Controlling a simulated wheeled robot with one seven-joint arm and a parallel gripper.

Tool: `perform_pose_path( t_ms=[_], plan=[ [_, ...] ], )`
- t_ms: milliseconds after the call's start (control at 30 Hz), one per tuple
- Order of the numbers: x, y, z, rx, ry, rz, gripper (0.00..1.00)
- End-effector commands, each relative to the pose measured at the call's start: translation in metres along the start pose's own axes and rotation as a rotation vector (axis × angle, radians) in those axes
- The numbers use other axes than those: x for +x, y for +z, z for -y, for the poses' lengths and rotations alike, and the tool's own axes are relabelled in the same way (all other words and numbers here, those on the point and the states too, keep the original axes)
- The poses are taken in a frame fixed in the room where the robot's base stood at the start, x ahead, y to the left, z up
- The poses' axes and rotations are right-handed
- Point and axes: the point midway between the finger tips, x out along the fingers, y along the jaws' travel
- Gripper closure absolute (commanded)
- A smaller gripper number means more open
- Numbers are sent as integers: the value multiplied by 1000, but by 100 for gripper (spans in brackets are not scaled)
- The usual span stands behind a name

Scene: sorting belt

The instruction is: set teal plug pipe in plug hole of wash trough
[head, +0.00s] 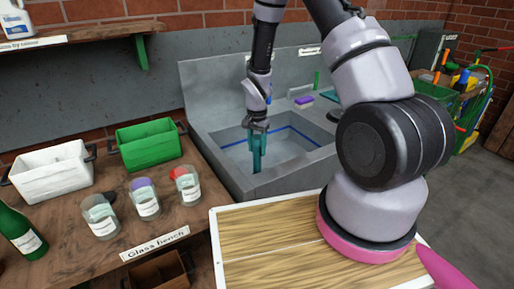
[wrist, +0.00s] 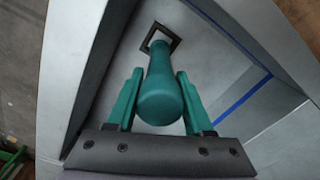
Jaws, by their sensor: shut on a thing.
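The teal plug pipe (wrist: 160,88) is clasped between the two teal fingers of my gripper (wrist: 160,73) in the wrist view. Its rounded near end faces the camera, and its far end lies over the dark square plug hole (wrist: 176,39). I cannot tell whether the tip is inside the hole or just above it. In the head view my gripper (head: 257,143) points down into the grey wash trough (head: 295,168), with the pipe upright. Fingers and pipe are nearly the same teal there, and the hole is hidden.
A blue line (wrist: 242,92) runs along the trough wall. A purple sponge (head: 304,101) lies on the trough's back ledge. The wooden bench at left holds a white bin (head: 50,172), a green bin (head: 148,143), several glass jars and a green bottle (head: 20,232).

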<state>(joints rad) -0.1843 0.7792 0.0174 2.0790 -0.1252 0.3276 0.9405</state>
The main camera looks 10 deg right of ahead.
Motion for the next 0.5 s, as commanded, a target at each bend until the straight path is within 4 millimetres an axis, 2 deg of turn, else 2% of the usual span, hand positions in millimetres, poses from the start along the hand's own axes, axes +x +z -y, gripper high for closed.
perform_pose_path(
  t_ms=[500],
  plan=[
    [17,1,0,0,1,1,88]
  ],
)
